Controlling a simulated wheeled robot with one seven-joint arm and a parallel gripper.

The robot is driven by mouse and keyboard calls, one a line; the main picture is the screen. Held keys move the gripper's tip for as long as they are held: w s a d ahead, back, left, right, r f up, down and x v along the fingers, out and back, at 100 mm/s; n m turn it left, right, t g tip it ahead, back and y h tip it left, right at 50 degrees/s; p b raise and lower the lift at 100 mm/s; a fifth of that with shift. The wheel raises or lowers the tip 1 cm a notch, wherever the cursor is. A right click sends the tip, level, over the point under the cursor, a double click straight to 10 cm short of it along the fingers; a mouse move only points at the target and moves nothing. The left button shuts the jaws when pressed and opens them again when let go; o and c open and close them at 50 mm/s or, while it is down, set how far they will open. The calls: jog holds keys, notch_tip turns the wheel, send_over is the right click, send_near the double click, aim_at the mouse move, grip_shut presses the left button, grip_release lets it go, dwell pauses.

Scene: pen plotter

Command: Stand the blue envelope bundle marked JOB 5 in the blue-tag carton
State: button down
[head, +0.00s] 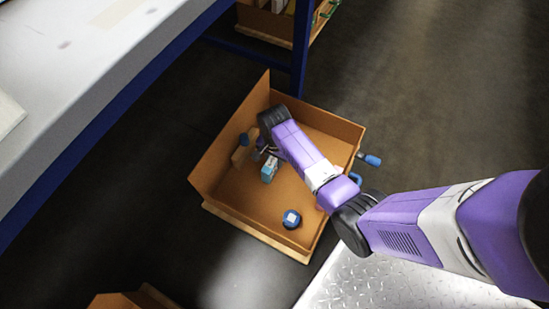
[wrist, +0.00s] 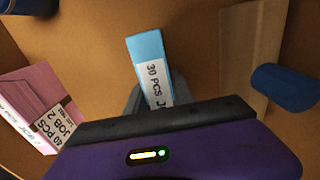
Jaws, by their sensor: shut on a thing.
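The light blue envelope bundle (wrist: 147,50) is between the fingers of my gripper (wrist: 153,98), which is shut on it. Its white label reads "30 PCS J"; the rest, including the job number, is hidden by my gripper. In the head view the bundle (head: 269,171) is inside the open brown carton (head: 232,205), below my gripper (head: 265,155). I cannot tell whether it touches the carton floor. Blue pieces (head: 370,160) stick out at the carton's right side; I cannot tell whether they are its tag.
A pink bundle labelled JOB 2 (wrist: 45,105) lies left of my gripper in the wrist view. A dark blue cylinder (wrist: 285,88) and a cardboard strip (wrist: 250,45) are to the right. A table (head: 90,85) stands left.

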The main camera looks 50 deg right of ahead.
jog(key=c, duration=1.1)
grip_release()
jog(key=shift+f, duration=0.1)
